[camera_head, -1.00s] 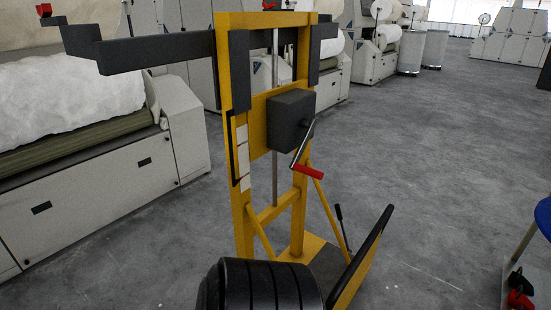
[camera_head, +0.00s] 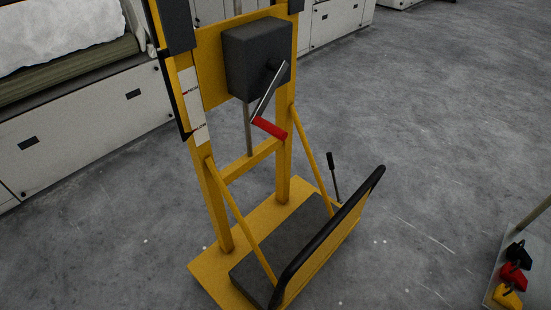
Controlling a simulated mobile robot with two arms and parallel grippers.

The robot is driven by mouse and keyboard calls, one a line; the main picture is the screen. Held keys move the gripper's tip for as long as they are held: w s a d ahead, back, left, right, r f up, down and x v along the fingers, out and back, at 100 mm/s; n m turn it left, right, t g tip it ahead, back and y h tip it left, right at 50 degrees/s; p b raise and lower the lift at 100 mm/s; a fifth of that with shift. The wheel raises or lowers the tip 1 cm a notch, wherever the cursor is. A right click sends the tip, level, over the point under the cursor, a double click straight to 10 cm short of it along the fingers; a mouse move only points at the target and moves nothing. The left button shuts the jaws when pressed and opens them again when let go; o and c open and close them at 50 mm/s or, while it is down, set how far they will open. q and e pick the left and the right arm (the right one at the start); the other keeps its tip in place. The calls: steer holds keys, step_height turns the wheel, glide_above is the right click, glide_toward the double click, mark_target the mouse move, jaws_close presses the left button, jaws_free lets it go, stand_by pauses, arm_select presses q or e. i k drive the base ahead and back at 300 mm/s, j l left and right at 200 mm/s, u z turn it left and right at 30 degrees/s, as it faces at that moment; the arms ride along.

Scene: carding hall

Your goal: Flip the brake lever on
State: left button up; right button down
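The brake lever (camera_head: 333,178) is a thin dark rod with a black grip, standing nearly upright and leaning slightly left at its top. It rises beside the right side of the yellow lift's base (camera_head: 211,269), behind the black-topped push bar (camera_head: 335,233). Its lower end is hidden by the bar. A crank with a red handle (camera_head: 269,128) sits on the dark gearbox (camera_head: 257,58) higher on the lift's frame. Neither of my grippers shows in the head view.
A trolley shelf (camera_head: 501,268) with black, red and yellow clamp-like items stands at the lower right. Pale machines (camera_head: 92,125) line the back left. The grey floor right of the lift is open.

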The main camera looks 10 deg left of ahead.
mark_target(332, 166)
steer(key=i+l+u, duration=0.15)
steer(key=l, duration=0.25)
steer(key=i+l+u, duration=0.2)
steer(key=l, duration=0.2)
steer(key=i+l+u, duration=0.15)
steer(key=l, duration=0.25)
steer(key=i+l+u, duration=0.2)
steer(key=l, duration=0.25)
steer(key=l+u, duration=0.15)
steer(key=l, duration=0.7)
steer(key=i+l, duration=0.15)
steer(key=l, duration=0.3)
steer(key=i+l+z, duration=0.2)
steer(key=i+l, duration=0.25)
steer(key=i+l+z, duration=0.2)
steer(key=i+l, duration=0.15)
steer(key=i+l+z, duration=0.25)
steer(key=i, duration=0.35)
